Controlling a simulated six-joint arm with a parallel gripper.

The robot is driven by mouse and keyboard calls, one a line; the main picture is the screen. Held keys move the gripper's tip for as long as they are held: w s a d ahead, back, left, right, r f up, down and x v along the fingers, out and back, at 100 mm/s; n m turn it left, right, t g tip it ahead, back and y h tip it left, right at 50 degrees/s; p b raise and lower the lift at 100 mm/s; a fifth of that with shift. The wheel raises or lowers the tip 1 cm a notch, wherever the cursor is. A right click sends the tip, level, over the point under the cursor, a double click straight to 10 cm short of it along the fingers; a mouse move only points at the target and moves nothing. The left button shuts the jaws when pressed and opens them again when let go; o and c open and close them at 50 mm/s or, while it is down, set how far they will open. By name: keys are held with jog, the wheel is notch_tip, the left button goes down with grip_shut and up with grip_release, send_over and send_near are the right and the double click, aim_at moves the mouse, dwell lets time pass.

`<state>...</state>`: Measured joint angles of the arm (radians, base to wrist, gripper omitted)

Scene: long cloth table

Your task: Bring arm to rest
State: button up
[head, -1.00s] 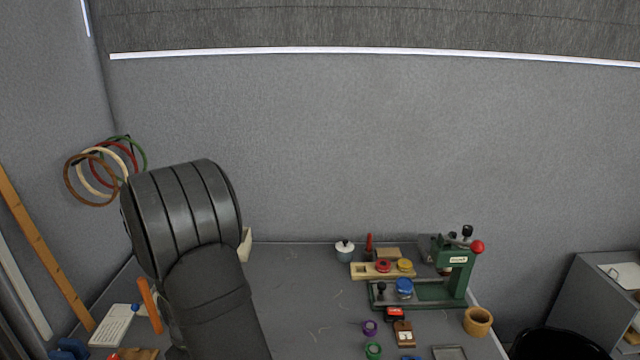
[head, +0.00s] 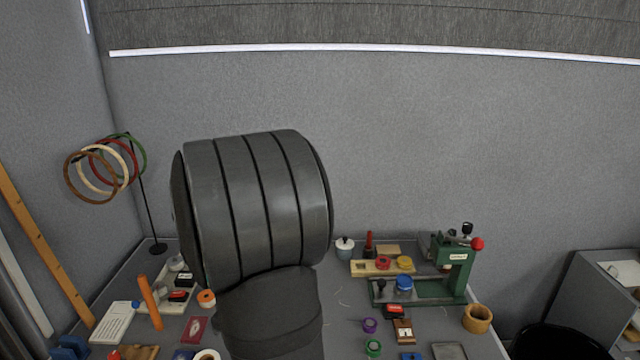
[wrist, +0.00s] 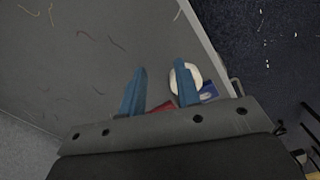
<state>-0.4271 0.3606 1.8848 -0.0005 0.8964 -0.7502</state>
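My arm rises large and dark in the middle of the head view, with its bulky joint in front of the back wall. My gripper is hidden behind it there. In the wrist view my gripper (wrist: 158,92) shows two blue fingers standing apart with bare grey table between them, holding nothing. The grey table (wrist: 85,75) lies beyond the fingertips in that view. A white round thing (wrist: 191,72) is partly hidden behind the right finger, and a red patch (wrist: 160,107) shows near the finger bases.
A green press (head: 455,270) with a red knob stands at the right back, near a wooden cup (head: 477,319). Coloured rings hang on a stand (head: 148,190) at the left. An orange stick (head: 150,302) and small items crowd the left. Several loose threads lie on the table.

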jog(key=w+a+r+n, duration=0.2)
jog(key=w+a, duration=0.1)
jog(key=a, duration=0.5)
jog(key=w+a+r+n, duration=0.1)
jog(key=w+a+r, duration=0.15)
jog(key=a, duration=0.65)
jog(key=s+a+n, duration=0.1)
jog(key=s+a, duration=0.1)
jog(key=a, duration=1.7)
jog(key=shift+a+r, duration=0.3)
jog(key=shift+a, duration=0.1)
jog(key=shift+s, duration=0.1)
jog(key=shift+c, duration=0.2)
dwell(0.4)
